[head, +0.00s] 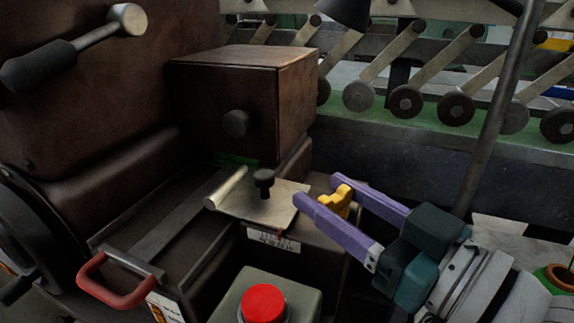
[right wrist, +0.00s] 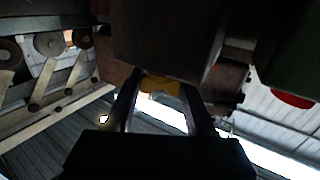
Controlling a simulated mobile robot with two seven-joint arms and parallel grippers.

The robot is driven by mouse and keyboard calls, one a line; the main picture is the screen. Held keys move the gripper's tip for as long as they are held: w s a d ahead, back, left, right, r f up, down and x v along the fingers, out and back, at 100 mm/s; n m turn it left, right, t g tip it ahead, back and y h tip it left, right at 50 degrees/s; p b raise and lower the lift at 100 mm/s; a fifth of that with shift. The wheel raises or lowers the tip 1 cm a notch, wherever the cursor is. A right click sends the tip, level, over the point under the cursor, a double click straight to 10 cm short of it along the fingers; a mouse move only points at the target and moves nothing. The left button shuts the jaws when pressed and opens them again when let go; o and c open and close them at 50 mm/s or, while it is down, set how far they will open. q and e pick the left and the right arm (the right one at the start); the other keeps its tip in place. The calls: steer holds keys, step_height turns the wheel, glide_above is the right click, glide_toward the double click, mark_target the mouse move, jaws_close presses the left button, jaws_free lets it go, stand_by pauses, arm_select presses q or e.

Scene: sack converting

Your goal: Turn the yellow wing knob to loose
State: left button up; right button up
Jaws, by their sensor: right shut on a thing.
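The yellow wing knob (head: 336,202) sits at the right side of the dark machine, beside a metal plate. My right gripper (head: 314,190) has its two purple fingers on either side of the knob and is shut on it. In the right wrist view the yellow knob (right wrist: 160,86) shows between the two dark finger ends (right wrist: 158,92), below a dark block. The knob's mount is mostly hidden. My left gripper is not in view.
A red push button (head: 264,302) stands on a grey box at the front. A black knob (head: 263,180) rises from the metal plate (head: 250,203). A red handle (head: 115,284) is at the lower left. Rollers on arms (head: 405,100) line the back right, behind a dark pole (head: 500,95).

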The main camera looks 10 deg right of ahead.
jaws_close()
steer(key=n+g+y+b, duration=0.2)
steer(key=n+y+b, duration=0.1)
steer(key=y, duration=0.1)
steer(key=shift+d+f+g, duration=0.1)
steer(key=shift+f+g, duration=0.05)
steer(key=shift+g, duration=0.25)
steer(key=shift+n+g+y+b, duration=0.9)
steer(key=shift+n, duration=0.1)
steer(key=shift+n+g+y+b, duration=0.4)
steer(key=shift+n+g+y, duration=0.1)
steer(key=shift+g, duration=0.3)
steer(key=shift+r, duration=0.2)
steer(key=o, duration=1.2)
jaws_free()
